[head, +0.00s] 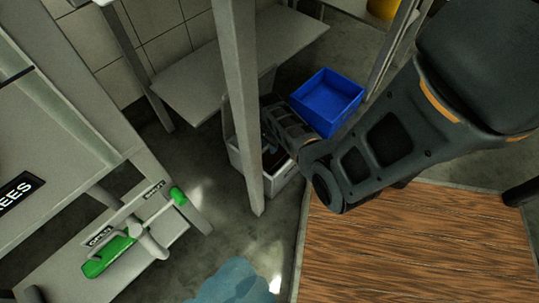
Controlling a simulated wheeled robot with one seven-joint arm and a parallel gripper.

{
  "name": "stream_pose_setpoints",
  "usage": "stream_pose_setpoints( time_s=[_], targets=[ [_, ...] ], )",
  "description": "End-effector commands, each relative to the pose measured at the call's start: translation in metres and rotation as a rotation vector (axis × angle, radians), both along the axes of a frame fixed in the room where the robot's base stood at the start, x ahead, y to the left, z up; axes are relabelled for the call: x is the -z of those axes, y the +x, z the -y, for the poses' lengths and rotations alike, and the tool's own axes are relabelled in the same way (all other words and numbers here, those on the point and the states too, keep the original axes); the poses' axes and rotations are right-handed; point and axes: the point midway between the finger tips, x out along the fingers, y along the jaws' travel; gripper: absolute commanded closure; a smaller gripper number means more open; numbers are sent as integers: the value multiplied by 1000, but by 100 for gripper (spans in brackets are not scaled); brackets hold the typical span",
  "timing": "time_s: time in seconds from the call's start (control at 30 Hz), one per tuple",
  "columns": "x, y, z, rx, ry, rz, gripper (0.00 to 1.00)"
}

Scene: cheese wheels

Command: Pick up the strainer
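I cannot make out a strainer in the head view. My arm reaches from the right toward the middle, and my gripper (272,138) is at its far end, over a pale grey bin (282,180) beside a grey post. The fingers are dark, small and partly lost against the bin's shadowed inside. I cannot tell whether they are open or shut, or whether they hold anything. My arm and the post hide much of what is in the bin.
A blue crate (327,97) stands just behind the bin. A grey post (242,100) rises close to my gripper. A grey bench (230,65) is behind, a green-handled lever (112,252) at left. A blue patch (236,283) lies on the floor.

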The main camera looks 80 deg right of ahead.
Motion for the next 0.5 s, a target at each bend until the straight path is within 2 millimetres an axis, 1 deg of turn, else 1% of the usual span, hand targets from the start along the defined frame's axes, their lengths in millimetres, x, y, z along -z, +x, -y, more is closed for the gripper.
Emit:
stream_pose_setpoints(
  time_s=[0.03,0.3,0.33,0.5],
  targets=[
    [0,0,0,0,0,0,73],
    [0,0,0,0,0,0,99],
    [0,0,0,0,0,0,100],
    [0,0,0,0,0,0,100]
  ],
)
